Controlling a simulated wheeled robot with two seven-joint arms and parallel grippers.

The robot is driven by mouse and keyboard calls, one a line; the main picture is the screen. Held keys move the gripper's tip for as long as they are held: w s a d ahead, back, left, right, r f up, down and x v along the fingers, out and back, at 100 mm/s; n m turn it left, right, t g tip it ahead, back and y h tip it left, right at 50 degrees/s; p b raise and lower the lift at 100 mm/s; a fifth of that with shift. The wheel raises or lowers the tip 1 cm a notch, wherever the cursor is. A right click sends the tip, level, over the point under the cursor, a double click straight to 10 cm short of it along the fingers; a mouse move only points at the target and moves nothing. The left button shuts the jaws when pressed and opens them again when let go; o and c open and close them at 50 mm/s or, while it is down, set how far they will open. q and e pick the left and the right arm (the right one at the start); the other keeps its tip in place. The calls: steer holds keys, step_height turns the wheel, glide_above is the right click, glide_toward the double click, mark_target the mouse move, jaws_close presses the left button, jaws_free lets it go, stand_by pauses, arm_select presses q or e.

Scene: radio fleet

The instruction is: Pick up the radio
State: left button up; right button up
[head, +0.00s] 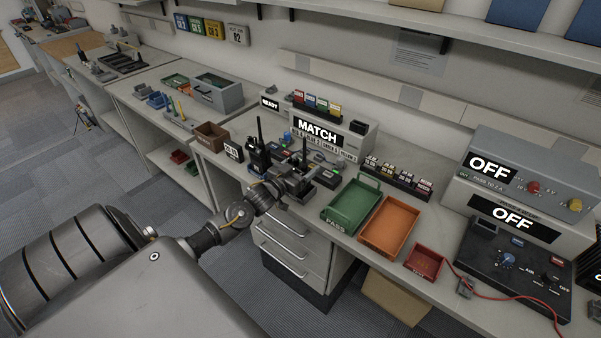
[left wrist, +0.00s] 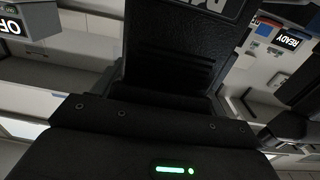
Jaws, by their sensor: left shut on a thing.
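A black radio fills the upper middle of the left wrist view (left wrist: 178,48), its ribbed face close to the camera. In the head view, a thin dark antenna (head: 304,150) rises right at my left gripper, and the body below it is mostly hidden. My left gripper (head: 295,179) is shut on this radio over the bench's front part. A second black radio (head: 258,150) with a tall antenna stands upright just left of the gripper. I cannot tell whether the held radio touches the bench. My right gripper is not in view.
A green tray (head: 332,224), an orange tray (head: 411,223) and a small red tray (head: 436,263) lie to the right on the bench. A MATCH box (head: 359,143) stands behind. A brown box (head: 211,130) is at left. Drawers (head: 284,253) are below the gripper.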

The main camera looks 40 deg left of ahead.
arm_select(q)
steer(key=shift+r, duration=0.2)
steer(key=shift+r, duration=0.3)
step_height(320, 180, up, 2)
steer(key=shift+r, duration=0.1)
steer(key=s+d+r, duration=0.1)
steer(key=r, duration=0.1)
steer(key=s+d+r, duration=0.1)
steer(key=s+r, duration=0.1)
steer(key=s+r+b, duration=0.1)
steer(key=r, duration=0.1)
steer(key=shift+s+d+r, duration=0.1)
steer(key=shift+s+d, duration=0.2)
steer(key=shift+d, duration=0.1)
steer(key=s+d+r+b, duration=0.1)
steer(key=s+d+r, duration=0.35)
steer(key=s, duration=0.25)
steer(key=s+d+f, duration=0.1)
steer(key=d+f, duration=0.1)
steer(key=d, duration=1.4)
steer(key=shift+d+f, duration=0.15)
steer(key=shift+f, duration=0.05)
